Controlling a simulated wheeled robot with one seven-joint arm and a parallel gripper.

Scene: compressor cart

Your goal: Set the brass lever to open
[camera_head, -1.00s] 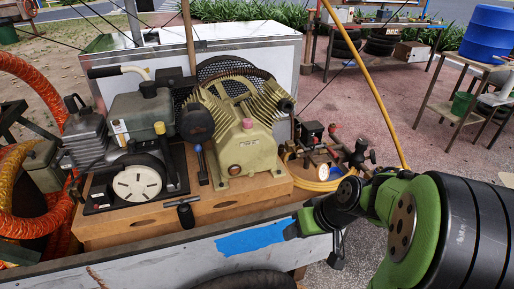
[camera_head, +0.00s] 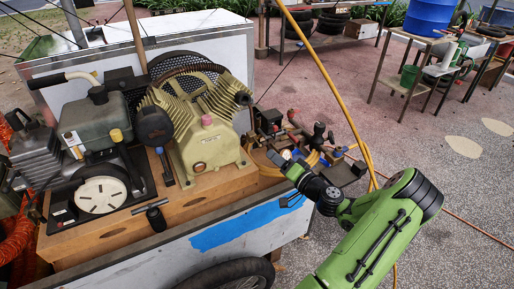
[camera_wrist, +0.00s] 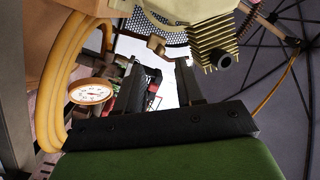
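My gripper (camera_head: 284,163) is at the right end of the cart, beside the cluster of valves and fittings (camera_head: 318,138). In the wrist view its two black fingers (camera_wrist: 158,82) stand apart with a bright gap between them and nothing held. A small brass-coloured piece (camera_wrist: 157,44) shows just beyond the fingertips, below the compressor. It may be the brass lever, but its shape and setting are not clear. A round white-faced gauge (camera_wrist: 91,92) is left of the fingers. In the head view my gripper partly hides the fittings, and I cannot pick out the brass lever there.
The beige compressor (camera_head: 208,145) stands on a wooden deck (camera_head: 195,200), left of my gripper. A yellow hose (camera_wrist: 58,85) curves at the left in the wrist view. Open paving lies to the right.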

